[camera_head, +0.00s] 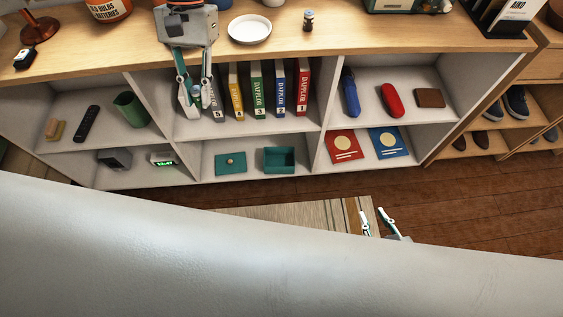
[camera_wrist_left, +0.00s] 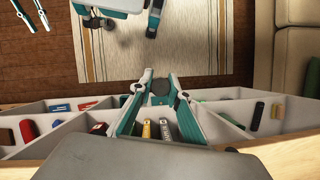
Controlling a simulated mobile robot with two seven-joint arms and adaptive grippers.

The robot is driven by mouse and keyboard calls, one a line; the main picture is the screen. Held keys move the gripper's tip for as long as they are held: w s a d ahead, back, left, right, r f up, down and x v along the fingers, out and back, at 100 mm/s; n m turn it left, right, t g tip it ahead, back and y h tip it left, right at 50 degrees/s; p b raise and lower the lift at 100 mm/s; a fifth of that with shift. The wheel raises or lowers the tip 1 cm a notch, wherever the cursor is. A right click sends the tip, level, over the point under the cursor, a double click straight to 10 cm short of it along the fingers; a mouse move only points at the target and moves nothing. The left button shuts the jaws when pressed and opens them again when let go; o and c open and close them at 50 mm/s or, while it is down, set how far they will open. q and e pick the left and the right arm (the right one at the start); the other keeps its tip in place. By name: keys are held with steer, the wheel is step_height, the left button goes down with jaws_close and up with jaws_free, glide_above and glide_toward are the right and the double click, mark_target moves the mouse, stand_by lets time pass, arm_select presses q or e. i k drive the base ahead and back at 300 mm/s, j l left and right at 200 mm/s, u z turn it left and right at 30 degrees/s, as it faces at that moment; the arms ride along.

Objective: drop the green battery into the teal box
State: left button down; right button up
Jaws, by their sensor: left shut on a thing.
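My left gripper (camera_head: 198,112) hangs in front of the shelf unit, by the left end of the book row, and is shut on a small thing. In the left wrist view its fingers close on a dark round end (camera_wrist_left: 160,87), which I take to be the green battery; no green shows on it. The open teal box (camera_head: 279,160) stands in the lower middle compartment, below and right of the left gripper, apart from it. Its lid-like teal piece with an orange knob (camera_head: 230,163) lies beside it. My right gripper (camera_head: 377,222) is open and empty, low over the rug.
Books (camera_head: 257,90) stand in the upper middle compartment. A white plate (camera_head: 249,29) and a small dark cylinder (camera_head: 308,20) are on the counter top. Shelf dividers (camera_head: 318,120) flank the middle compartments. The floor (camera_head: 470,200) at the right is clear.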

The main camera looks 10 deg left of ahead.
mark_target(279, 164)
steer(key=l+u, duration=0.3)
steer(key=l, duration=0.95)
steer(key=l+u, duration=0.35)
steer(key=l, duration=0.95)
steer(key=i, duration=0.5)
